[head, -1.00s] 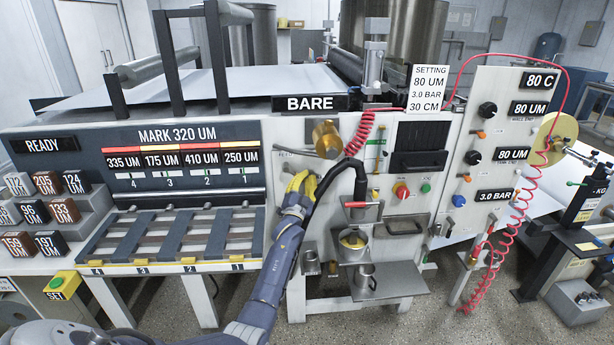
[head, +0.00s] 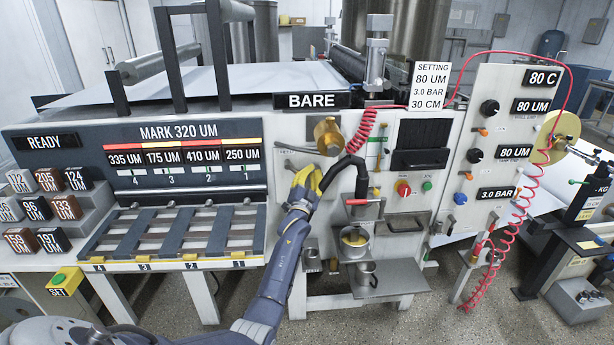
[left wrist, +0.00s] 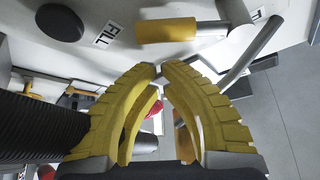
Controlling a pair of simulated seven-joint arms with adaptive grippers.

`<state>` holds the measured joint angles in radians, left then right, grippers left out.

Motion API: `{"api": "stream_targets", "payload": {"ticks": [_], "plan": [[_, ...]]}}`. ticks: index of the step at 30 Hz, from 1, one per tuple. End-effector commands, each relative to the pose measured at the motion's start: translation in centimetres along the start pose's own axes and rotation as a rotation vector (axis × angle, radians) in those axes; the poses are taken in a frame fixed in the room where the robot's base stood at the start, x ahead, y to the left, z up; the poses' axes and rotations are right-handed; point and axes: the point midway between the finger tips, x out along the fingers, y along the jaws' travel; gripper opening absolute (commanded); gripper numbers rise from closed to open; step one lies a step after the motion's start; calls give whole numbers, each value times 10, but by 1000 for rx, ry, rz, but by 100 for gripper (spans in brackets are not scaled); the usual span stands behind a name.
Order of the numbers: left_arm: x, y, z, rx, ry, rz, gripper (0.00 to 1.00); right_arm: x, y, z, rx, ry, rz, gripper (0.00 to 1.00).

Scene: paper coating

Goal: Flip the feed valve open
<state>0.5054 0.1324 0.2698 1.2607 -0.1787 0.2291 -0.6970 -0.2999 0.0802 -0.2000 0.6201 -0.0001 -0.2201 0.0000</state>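The machine front carries a brass valve body (head: 328,137), with a thin grey lever (head: 297,150) to its left. A black hose (head: 343,166) runs down to a red-handled valve (head: 361,202) above a metal cup (head: 354,241). I cannot tell for certain which of these is the feed valve. My left gripper (head: 307,176) is just below the grey lever, left of the hose. In the left wrist view its yellow fingertips (left wrist: 160,68) nearly meet with nothing between them. A brass cylinder (left wrist: 166,30) and a grey rod (left wrist: 250,50) lie beyond, apart from the tips. My right gripper is out of view.
A slatted rack (head: 175,233) and numbered blocks (head: 48,210) stand to the left. A red coiled hose (head: 363,133) hangs close to the brass valve. A metal shelf (head: 388,283) juts out below the cup. The panel with knobs (head: 489,150) is to the right.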

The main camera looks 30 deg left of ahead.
Motion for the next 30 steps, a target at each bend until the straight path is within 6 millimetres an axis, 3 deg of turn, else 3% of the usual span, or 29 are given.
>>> {"api": "stream_targets", "payload": {"ticks": [3, 18, 30], "plan": [[7, 3, -22, -3, 4, 0, 0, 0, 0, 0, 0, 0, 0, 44], [-75, 0, -16, -1, 1, 2, 0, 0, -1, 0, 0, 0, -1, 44], [-94, 0, -17, -1, 2, 1, 0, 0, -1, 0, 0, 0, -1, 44]]}}
